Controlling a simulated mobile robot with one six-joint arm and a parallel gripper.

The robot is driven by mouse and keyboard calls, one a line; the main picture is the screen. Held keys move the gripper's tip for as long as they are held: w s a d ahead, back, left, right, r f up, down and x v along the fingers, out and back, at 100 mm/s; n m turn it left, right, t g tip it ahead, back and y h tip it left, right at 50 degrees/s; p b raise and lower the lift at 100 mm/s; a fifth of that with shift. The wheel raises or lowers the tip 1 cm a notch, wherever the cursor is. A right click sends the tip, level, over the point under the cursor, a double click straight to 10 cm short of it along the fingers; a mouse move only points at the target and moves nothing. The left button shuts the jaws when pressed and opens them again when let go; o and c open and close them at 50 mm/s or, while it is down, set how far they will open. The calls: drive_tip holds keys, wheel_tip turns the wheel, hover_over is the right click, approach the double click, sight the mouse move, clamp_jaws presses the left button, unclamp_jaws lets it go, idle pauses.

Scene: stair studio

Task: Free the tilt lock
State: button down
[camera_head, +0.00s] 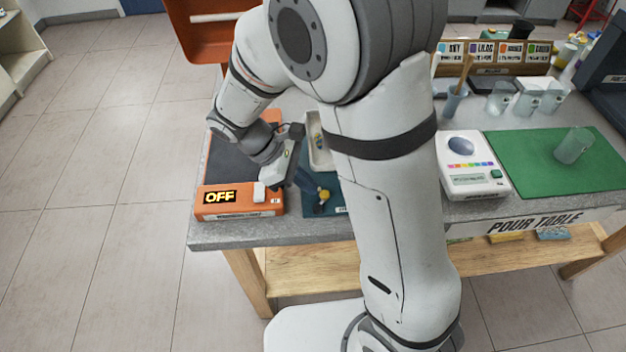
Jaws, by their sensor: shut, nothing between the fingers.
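No part in view is labelled as a tilt lock, and I cannot tell which one it is. An orange device (238,213) at the table's left front corner has a display reading OFF and a small white switch or button (259,192) on its front strip. A dark flat panel (233,160) lies behind that strip. My gripper (279,184) is shut and empty, pointing down just right of the white switch. I cannot tell whether it touches the device. My arm hides the middle of the table.
A blue mat with a small yellow-and-dark item (322,196) and a white tray (318,150) lie right of my gripper. A white scale (471,190), a green mat (528,172) with a clear cup (573,146), and several cups stand further right. An orange panel (205,45) stands behind.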

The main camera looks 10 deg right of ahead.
drive_tip(key=shift+s+a, duration=0.1)
drive_tip(key=shift+s+a, duration=0.4)
drive_tip(key=shift+s, duration=0.15)
drive_tip(key=shift+a, duration=0.1)
drive_tip(key=w+a, duration=0.1)
drive_tip(key=w+a+r+p, duration=0.1)
drive_tip(key=a, duration=0.1)
drive_tip(key=a+r+p, duration=0.1)
drive_tip(key=shift+w+a, duration=0.2)
drive_tip(key=shift+w, duration=0.2)
drive_tip(key=v, duration=0.8)
drive_tip(key=shift+w+d+p, duration=0.2)
drive_tip(key=shift+w+p, duration=0.1)
drive_tip(key=shift+w, duration=0.1)
drive_tip(key=shift+d+r, duration=0.15)
